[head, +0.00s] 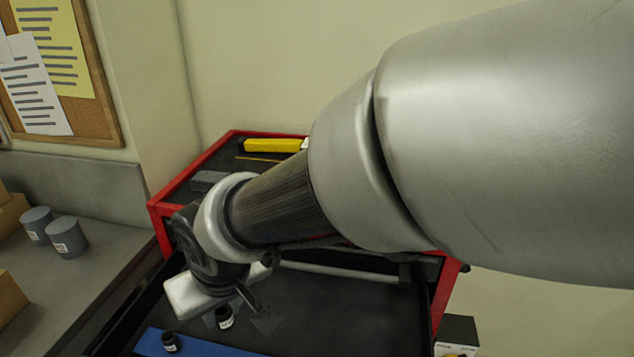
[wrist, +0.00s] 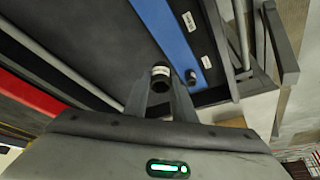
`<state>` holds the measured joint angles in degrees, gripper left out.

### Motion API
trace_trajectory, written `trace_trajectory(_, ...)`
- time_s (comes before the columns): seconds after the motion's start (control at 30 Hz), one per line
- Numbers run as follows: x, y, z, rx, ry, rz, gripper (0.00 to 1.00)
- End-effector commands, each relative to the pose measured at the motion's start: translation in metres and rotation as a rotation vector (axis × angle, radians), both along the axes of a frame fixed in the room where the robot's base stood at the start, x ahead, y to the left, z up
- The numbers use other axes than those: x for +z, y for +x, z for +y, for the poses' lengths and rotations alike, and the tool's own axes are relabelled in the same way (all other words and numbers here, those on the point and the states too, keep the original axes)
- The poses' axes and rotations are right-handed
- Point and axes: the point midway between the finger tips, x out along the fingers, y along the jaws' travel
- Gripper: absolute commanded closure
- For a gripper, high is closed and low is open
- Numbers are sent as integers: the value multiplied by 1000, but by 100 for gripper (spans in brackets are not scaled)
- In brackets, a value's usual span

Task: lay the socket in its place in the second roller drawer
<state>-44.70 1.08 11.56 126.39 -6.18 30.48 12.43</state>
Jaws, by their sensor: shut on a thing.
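My gripper (head: 236,312) is over the open drawer (head: 345,310) of the red roller cabinet. In the wrist view my gripper (wrist: 160,92) is shut on a dark socket (wrist: 160,84) with a pale band, and this socket also shows in the head view (head: 224,318). A blue strip (head: 205,348) lies in the drawer near the held socket, and it also shows in the wrist view (wrist: 166,30). A second dark socket (head: 171,342) stands on the blue strip. I cannot tell how high the held socket is above the drawer floor.
The cabinet top (head: 217,160) carries a yellow tool (head: 270,145) and a grey block (head: 207,181). A bench (head: 105,250) with two grey cups (head: 67,237) stands at the left. The drawer floor right of my gripper is clear. My arm hides part of the cabinet.

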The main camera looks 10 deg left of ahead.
Motion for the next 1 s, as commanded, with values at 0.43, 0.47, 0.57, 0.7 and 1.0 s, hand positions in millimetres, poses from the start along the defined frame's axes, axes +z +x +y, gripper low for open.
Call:
trace_trajectory(0.43, -67, -15, 4, 44, 1, -1, 100)
trace_trajectory(0.47, -69, -14, 4, 43, 2, -1, 100)
trace_trajectory(0.57, -77, -14, 4, 41, 1, 0, 100)
trace_trajectory(0.7, -100, -14, 4, 40, 0, 0, 100)
trace_trajectory(1.0, -102, -12, 3, 37, 2, -2, 100)
